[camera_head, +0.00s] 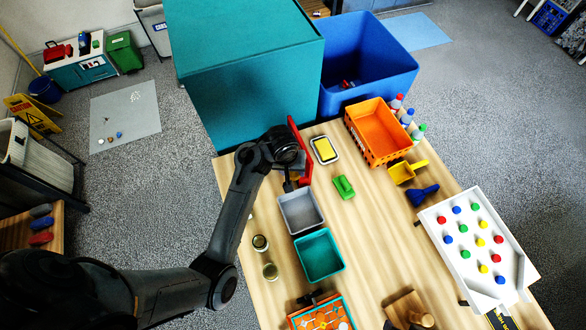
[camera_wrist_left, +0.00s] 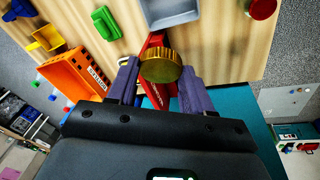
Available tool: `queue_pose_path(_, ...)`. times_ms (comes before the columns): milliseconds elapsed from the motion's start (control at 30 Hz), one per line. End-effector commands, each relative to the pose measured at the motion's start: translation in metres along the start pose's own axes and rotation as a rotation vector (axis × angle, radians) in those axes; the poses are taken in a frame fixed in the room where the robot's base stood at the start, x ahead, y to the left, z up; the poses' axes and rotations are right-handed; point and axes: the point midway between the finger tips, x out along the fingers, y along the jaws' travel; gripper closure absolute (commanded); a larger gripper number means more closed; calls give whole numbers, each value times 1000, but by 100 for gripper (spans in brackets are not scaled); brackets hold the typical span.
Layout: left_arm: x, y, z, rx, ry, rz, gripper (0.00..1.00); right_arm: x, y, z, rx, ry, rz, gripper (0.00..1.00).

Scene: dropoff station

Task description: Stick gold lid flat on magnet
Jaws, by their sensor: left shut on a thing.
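My left gripper (camera_wrist_left: 160,78) is shut on the gold lid (camera_wrist_left: 161,66), a round, ridged lid held between the two fingertips in the left wrist view. In the head view the left gripper (camera_head: 291,182) is at the table's far left part, beside a red upright panel (camera_head: 299,138); the lid is hard to make out there. The red panel also shows in the left wrist view (camera_wrist_left: 156,45), behind the lid. It may bear the magnet, but I cannot tell. Whether the lid touches it is unclear. My right gripper is not in view.
A grey tray (camera_head: 301,212) and a teal tray (camera_head: 319,257) lie nearer. Two jars (camera_head: 260,243) (camera_head: 270,271) stand left of them. A teal box (camera_head: 262,95) rises behind. A green block (camera_head: 344,187) and orange basket (camera_head: 374,134) are to the right.

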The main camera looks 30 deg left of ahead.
Motion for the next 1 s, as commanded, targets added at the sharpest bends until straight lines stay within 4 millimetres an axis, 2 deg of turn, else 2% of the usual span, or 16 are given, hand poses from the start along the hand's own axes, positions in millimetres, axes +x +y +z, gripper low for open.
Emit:
queue_pose_path(100,29,-9,-12,-216,-86,42,77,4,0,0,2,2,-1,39)
queue_pose_path(300,66,-29,-23,-546,-184,136,77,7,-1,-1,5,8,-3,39)
queue_pose_path(667,116,-68,-34,-1066,-253,373,77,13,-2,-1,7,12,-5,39)
queue_pose_path(1000,157,-114,-45,-1545,-185,730,77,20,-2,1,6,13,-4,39)
